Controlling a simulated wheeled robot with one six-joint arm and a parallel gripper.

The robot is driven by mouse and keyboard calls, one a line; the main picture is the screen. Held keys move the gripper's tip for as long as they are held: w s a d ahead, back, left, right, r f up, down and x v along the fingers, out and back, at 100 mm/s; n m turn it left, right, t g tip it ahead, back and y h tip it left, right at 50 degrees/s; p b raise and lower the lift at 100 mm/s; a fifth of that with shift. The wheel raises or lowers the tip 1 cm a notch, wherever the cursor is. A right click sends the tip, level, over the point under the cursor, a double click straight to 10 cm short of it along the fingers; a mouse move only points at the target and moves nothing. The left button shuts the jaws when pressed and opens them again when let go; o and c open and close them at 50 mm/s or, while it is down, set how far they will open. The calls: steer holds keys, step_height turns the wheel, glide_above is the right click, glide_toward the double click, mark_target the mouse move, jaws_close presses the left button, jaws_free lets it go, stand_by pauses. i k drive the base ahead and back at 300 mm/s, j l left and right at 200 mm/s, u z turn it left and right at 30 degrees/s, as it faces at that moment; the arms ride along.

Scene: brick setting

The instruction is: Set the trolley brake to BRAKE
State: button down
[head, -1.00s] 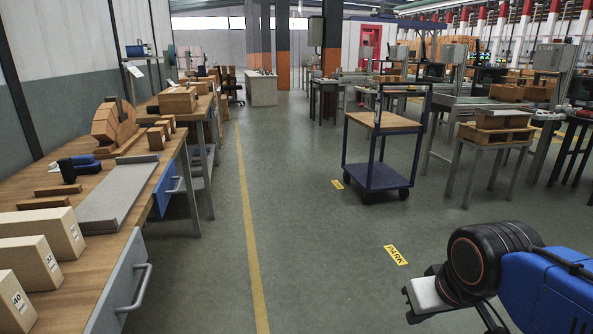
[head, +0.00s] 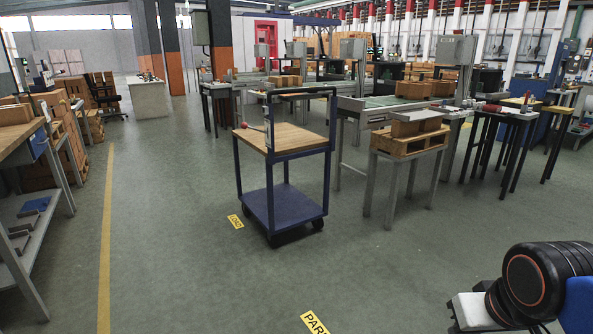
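The trolley (head: 281,205) stands upright on the floor near the middle of the head view. It has a wooden top, a dark blue lower shelf, a blue frame and dark wheels. A small lever with a red knob (head: 243,125) shows at the left of its top, by a thin grey upright plate (head: 267,121). I cannot read any brake marking or the lever's setting. My gripper (head: 455,315) is at the lower right, partly cut off by the frame, well apart from the trolley. Its fingers are too hidden to tell whether they are open.
A yellow floor label (head: 235,221) lies beside the trolley, and a PARK label (head: 314,322) lies nearer. A grey stand with a wooden pallet (head: 409,141) is right of the trolley. A workbench (head: 22,153) is at left. The floor between me and the trolley is clear.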

mark_target(243, 125)
steer(key=i+l+u, duration=0.1)
steer(key=i+u, duration=0.2)
steer(key=i, duration=0.3)
steer(key=i+l+u, duration=0.25)
steer(key=i, duration=0.35)
steer(key=i+l+u, duration=0.3)
steer(key=i, duration=0.25)
steer(key=i+l+u, duration=0.3)
steer(key=i+l, duration=0.2)
